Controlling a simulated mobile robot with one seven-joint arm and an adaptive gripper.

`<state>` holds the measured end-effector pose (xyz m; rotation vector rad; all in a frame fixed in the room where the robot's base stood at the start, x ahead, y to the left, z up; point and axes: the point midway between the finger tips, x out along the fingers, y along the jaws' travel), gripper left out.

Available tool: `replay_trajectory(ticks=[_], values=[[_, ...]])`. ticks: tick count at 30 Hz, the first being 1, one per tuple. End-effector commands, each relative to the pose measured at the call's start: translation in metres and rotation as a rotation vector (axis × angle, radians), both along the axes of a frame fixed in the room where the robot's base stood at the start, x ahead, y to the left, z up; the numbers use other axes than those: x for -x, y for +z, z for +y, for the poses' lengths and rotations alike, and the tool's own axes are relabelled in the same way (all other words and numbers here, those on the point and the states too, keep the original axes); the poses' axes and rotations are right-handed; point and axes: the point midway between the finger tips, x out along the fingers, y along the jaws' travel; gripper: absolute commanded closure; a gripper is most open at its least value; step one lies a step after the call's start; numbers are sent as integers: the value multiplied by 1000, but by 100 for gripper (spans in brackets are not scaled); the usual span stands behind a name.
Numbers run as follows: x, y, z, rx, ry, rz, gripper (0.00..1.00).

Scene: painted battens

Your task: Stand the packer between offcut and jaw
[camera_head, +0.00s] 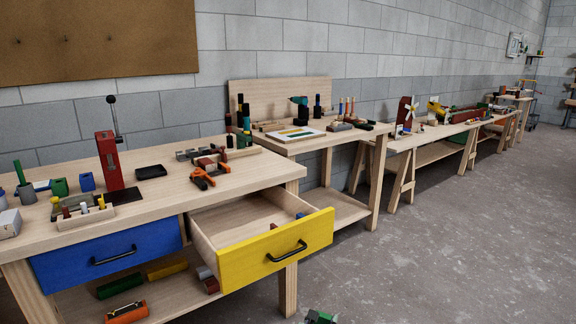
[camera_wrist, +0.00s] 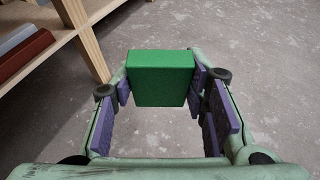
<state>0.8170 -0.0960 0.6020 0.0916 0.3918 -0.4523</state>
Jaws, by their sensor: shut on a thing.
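A green block (camera_wrist: 162,78), which looks like the packer, sits between the purple pads of my gripper (camera_wrist: 160,88) in the wrist view. My gripper is shut on it and holds it clear above the grey floor. In the head view, a small part of my gripper with green on it (camera_head: 321,317) shows at the bottom edge. An orange clamp-like tool (camera_head: 202,181) lies on the near bench, with a reddish-brown block (camera_head: 206,163) beside or in it. I cannot tell for sure which pieces are the offcut and the jaw.
The near bench (camera_head: 150,200) has an open yellow-fronted drawer (camera_head: 280,250) jutting out on its right, and a shut blue drawer (camera_head: 105,258). Open floor (camera_head: 440,240) lies to the right.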

Motion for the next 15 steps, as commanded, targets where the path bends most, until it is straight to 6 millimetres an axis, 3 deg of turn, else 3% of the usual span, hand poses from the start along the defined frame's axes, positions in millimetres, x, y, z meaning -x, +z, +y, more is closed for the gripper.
replay_trajectory(ticks=[1, 6, 10, 15], values=[[17, -33, 7, -7, 59, 10, 87], [65, -100, 43, -9, 258, 5, 87], [95, -128, 71, -6, 369, 0, 87], [115, -142, 93, -3, 444, -5, 87]])
